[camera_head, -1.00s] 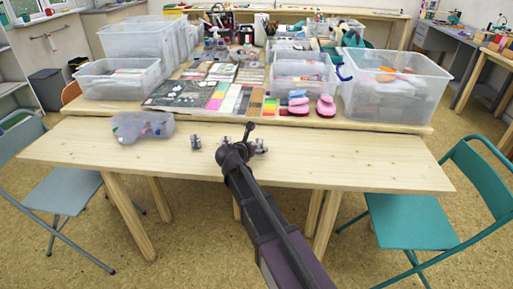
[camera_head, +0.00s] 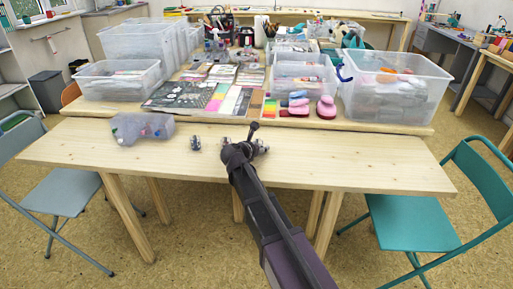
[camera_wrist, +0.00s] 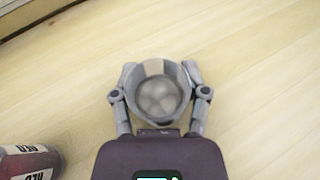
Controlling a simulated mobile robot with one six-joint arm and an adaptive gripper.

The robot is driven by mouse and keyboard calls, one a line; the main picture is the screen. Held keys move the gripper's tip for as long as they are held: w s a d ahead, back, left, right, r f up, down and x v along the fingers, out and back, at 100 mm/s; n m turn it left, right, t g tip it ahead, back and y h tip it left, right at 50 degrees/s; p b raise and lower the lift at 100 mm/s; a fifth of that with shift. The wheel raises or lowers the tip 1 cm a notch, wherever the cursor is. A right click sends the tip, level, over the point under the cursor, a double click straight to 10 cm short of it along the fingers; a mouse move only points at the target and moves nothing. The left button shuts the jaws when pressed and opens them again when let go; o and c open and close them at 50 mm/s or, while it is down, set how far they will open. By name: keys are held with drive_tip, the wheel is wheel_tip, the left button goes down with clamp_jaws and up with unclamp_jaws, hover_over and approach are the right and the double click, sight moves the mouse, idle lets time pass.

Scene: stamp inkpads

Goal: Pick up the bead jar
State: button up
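A round grey, clear-topped jar (camera_wrist: 158,93), which looks like the bead jar, stands on the table between the fingers of my gripper (camera_wrist: 159,77) in the wrist view. One finger lies along each side of it. I cannot tell whether the fingers press on it or leave a small gap. In the head view my gripper (camera_head: 244,147) is low over the front table, and my arm hides most of the jar there.
A dark red container with "RED" lettering (camera_wrist: 30,160) is at the lower left of the wrist view. On the front table (camera_head: 350,165) are a small grey item (camera_head: 196,143) and a translucent bag (camera_head: 142,127). Its right side is clear. Plastic bins (camera_head: 395,90) stand behind.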

drive_tip(key=c, duration=0.4)
drive_tip(key=shift+r, duration=0.2)
drive_tip(key=shift+c, duration=0.2)
wheel_tip(320, 180, up, 4)
drive_tip(key=p, duration=0.4)
drive_tip(key=s+a, duration=0.1)
drive_tip(key=s, duration=0.9)
drive_tip(key=s+a+p, duration=0.1)
drive_tip(key=s, duration=0.4)
drive_tip(key=shift+s+a+r, duration=0.3)
drive_tip(key=shift+s, duration=0.1)
